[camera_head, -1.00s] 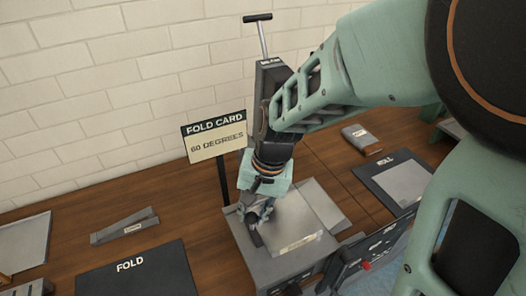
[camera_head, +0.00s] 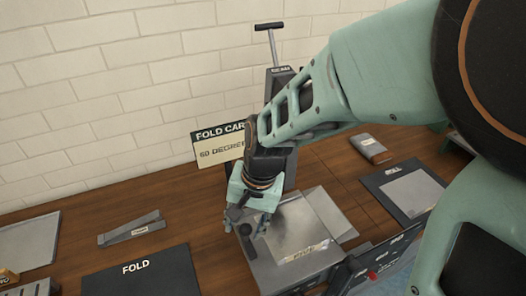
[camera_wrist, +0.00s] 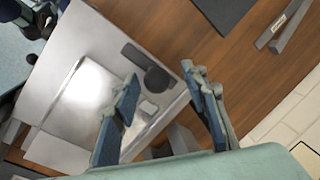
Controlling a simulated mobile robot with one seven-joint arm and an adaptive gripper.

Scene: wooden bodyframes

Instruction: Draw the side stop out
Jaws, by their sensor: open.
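The side stop looks to be the dark bar with a round knob (camera_wrist: 147,66) on the left edge of the grey machine bed (camera_head: 277,272). In the head view the stop (camera_head: 247,241) shows just below my gripper. A bright metal sheet (camera_head: 297,235) lies on the bed beside it, and also shows in the wrist view (camera_wrist: 86,98). My gripper (camera_head: 246,225) is open and empty, pointing down over the bed's left edge. In the wrist view its two fingers (camera_wrist: 162,80) are spread, with the stop beyond and between their tips. I see no contact with it.
The fold card (camera_head: 218,149) and a dark column with a T-handle (camera_head: 267,40) stand behind the bed. A black FOLD mat (camera_head: 142,278) and an angled metal piece (camera_head: 132,229) lie left. A second mat with a sheet (camera_head: 408,192) lies right. Wood between is clear.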

